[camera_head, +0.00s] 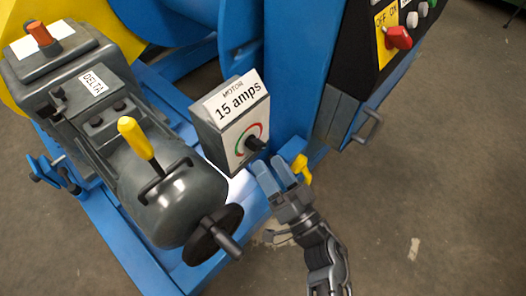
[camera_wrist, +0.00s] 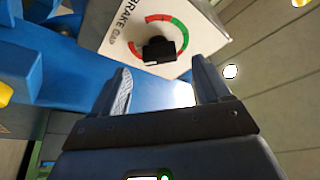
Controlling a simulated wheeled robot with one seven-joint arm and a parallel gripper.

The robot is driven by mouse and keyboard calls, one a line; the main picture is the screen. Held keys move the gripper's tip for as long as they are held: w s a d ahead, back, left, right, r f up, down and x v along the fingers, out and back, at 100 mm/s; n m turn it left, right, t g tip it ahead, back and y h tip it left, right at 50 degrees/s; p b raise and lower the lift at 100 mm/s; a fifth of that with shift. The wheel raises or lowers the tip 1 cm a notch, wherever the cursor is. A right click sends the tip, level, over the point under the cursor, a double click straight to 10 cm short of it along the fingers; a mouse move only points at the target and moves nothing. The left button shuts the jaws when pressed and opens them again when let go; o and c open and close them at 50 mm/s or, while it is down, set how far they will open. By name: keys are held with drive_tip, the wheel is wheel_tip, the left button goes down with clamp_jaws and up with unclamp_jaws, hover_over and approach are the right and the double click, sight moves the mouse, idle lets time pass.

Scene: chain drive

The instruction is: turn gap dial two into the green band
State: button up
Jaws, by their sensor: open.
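A grey box with a white face (camera_head: 225,138) is mounted on the blue frame and carries a black dial knob (camera_head: 257,144) with a red and green arc round it. The knob also shows in the wrist view (camera_wrist: 158,50), where the white plate (camera_wrist: 203,40) reads "BRAKE GAP"; any number after it is not readable. The green part of the arc is at the knob's upper right there, with red on both sides. Where the knob points is hard to tell. My gripper (camera_head: 272,170) is open and empty, just below the knob, its fingers apart from it.
A grey motor (camera_head: 165,195) with a yellow lever (camera_head: 136,138) and a dark handwheel (camera_head: 213,235) stands at left. A yellow piece (camera_head: 301,168) is beside my gripper. A black panel with a red switch (camera_head: 398,37) is at upper right. Floor at right is clear.

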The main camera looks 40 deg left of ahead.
sight(260, 150)
drive_tip(key=shift+b+x, duration=0.6)
drive_tip(key=shift+x, duration=1.7)
drive_tip(key=shift+f, duration=0.1)
drive_tip(key=c, duration=1)
